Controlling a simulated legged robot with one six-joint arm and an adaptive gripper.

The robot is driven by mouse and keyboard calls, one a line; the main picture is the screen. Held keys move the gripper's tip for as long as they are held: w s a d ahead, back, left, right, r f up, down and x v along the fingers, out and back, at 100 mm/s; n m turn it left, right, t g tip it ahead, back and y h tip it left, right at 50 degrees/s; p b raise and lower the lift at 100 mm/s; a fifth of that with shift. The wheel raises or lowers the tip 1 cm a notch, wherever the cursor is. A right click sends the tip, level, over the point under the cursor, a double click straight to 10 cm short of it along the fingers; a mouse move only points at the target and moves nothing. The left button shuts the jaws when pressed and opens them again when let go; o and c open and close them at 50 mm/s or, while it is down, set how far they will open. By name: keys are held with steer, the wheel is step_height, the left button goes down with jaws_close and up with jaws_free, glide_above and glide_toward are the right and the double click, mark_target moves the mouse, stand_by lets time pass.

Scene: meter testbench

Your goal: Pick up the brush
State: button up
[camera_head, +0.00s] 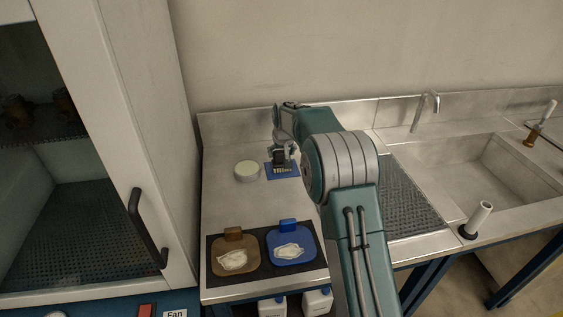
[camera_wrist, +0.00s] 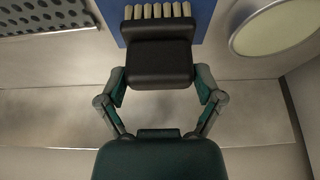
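The brush, a black block with a row of cream bristle tufts, shows in the head view (camera_head: 282,158) at the back of the steel bench, over a small blue mat (camera_head: 270,174). In the wrist view the brush (camera_wrist: 160,65) is at the upper middle, its tufts at the top edge over blue. My gripper (camera_wrist: 161,84) has its fingers apart, one at each side of the black block. They look very close to its sides, but I cannot tell whether they press on it. In the head view my gripper (camera_head: 281,148) is right above the brush, partly hiding it.
A round pale-topped dish (camera_head: 247,170) stands just left of the blue mat. A black tray (camera_head: 320,270) with brown and blue holders is at the front. A dark perforated mat (camera_head: 405,200) and a sink (camera_head: 490,180) are on the right. A white cabinet (camera_head: 150,120) stands left.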

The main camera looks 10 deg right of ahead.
steer(key=c, duration=0.3)
steer(key=shift+r, duration=0.55)
steer(key=shift+s+d+r, duration=0.1)
steer(key=shift+s+r, duration=1.9)
steer(key=shift+s, duration=0.35)
steer(key=shift+s+d+r, duration=0.1)
steer(key=shift+s+r, duration=1.85)
steer(key=shift+s, duration=0.35)
steer(key=shift+s+d+r, duration=0.1)
steer(key=shift+s+r, duration=1.9)
steer(key=shift+s, duration=0.35)
